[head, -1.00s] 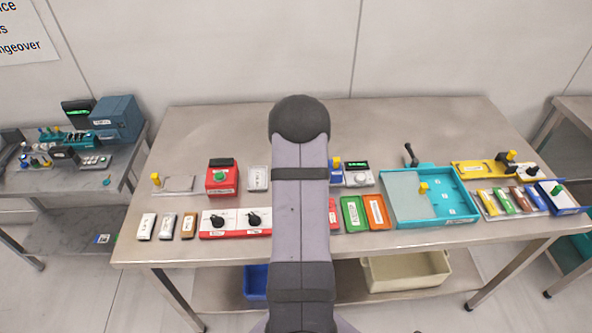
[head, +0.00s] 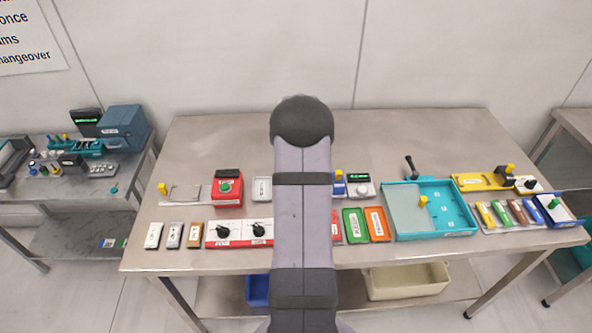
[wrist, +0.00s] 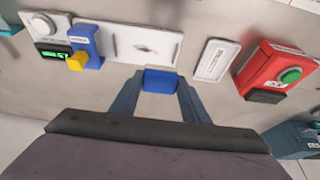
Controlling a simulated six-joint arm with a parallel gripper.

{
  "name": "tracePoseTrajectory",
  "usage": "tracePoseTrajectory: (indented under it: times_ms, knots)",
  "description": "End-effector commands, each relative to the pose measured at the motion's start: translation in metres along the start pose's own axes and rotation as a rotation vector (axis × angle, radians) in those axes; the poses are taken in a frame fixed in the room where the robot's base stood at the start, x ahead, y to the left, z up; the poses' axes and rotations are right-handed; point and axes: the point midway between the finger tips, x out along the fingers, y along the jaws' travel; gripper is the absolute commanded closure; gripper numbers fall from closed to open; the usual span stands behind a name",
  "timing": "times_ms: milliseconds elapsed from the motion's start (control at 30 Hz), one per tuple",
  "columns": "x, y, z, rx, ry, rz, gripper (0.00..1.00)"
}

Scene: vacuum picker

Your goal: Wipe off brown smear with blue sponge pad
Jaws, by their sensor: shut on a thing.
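In the wrist view my gripper (wrist: 160,82) is shut on a blue sponge pad (wrist: 161,79), held between the two fingertips. Just beyond the pad lies a white plate (wrist: 118,42) with a hole near each end. A small dark, brownish mark (wrist: 145,49) shows near the plate's middle; it is too small to tell its exact colour. I cannot tell whether the pad touches the plate or the table. In the head view my arm hides the gripper, the pad and the plate.
A blue block with a yellow knob (wrist: 84,50) and a display unit (wrist: 52,40) flank the plate on one side. A white labelled tile (wrist: 212,60) and a red box with a green button (wrist: 280,72) are on the other. The table's back strip (head: 420,135) is clear.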

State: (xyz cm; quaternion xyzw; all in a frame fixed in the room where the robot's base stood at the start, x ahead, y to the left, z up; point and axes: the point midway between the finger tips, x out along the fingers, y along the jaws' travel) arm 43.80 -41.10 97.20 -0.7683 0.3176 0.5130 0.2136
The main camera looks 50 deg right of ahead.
Motion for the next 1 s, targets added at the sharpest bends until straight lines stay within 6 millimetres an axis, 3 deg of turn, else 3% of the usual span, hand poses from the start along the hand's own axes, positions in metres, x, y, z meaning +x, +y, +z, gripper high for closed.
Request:
tracePoseTrajectory:
  times_ms: [233, 600, 1000]
  knots:
    - [-0.003, 0.0, -0.002, 0.0, 0.001, 0.0, 0.76]
    - [-0.027, 0.0, -0.011, 0.0, 0.001, 0.0, 0.76]
    - [-0.028, -0.001, -0.011, -0.002, 0.0, 0.0, 0.76]
